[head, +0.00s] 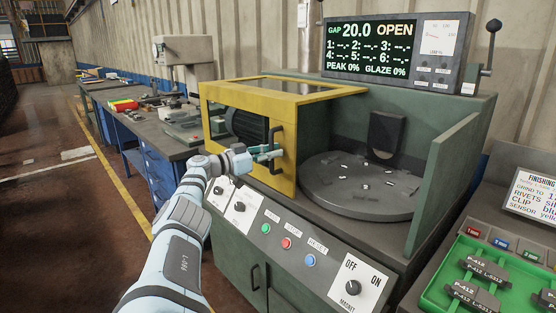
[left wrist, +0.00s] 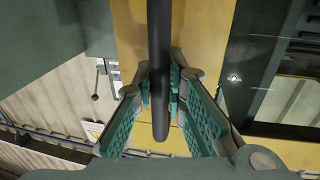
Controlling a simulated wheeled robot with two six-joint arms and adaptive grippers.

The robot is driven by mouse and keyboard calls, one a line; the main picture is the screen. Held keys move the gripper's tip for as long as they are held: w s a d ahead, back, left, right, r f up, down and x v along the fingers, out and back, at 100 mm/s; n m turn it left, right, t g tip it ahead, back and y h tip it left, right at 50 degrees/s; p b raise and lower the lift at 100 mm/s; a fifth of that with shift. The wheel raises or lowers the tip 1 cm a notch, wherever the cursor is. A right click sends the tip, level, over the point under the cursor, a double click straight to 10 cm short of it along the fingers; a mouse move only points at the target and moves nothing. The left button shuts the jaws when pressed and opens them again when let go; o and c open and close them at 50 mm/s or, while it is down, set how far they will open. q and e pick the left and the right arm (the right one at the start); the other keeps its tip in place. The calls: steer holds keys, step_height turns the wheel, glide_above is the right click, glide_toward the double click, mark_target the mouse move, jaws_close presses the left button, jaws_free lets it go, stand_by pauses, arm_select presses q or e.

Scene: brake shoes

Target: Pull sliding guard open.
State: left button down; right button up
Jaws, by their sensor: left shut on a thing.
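The sliding guard (head: 288,113) is a yellow-framed box with clear panes on the left part of the green machine. It stands to the left of the round grey table, which is uncovered. A black upright bar handle (head: 276,148) is on its front, near its right edge. My left gripper (head: 277,154) is shut on this handle. In the left wrist view the black handle (left wrist: 159,70) runs between the teal finger pads of my left gripper (left wrist: 160,88), with the yellow frame (left wrist: 131,30) behind it. My right gripper is not in view.
The round table (head: 350,195) carries several small pieces. A front panel has buttons, knobs and a magnet switch (head: 352,285). A display (head: 395,48) above reads GAP 20.0 OPEN. A green tray (head: 440,290) with brake shoes sits at right. A workbench (head: 150,120) stands at left.

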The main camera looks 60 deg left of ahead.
mark_target(283, 119)
arm_select(q)
steer(key=c, duration=1.6)
jaws_free()
step_height(283, 119, up, 10)
steer(key=shift+f, duration=0.1)
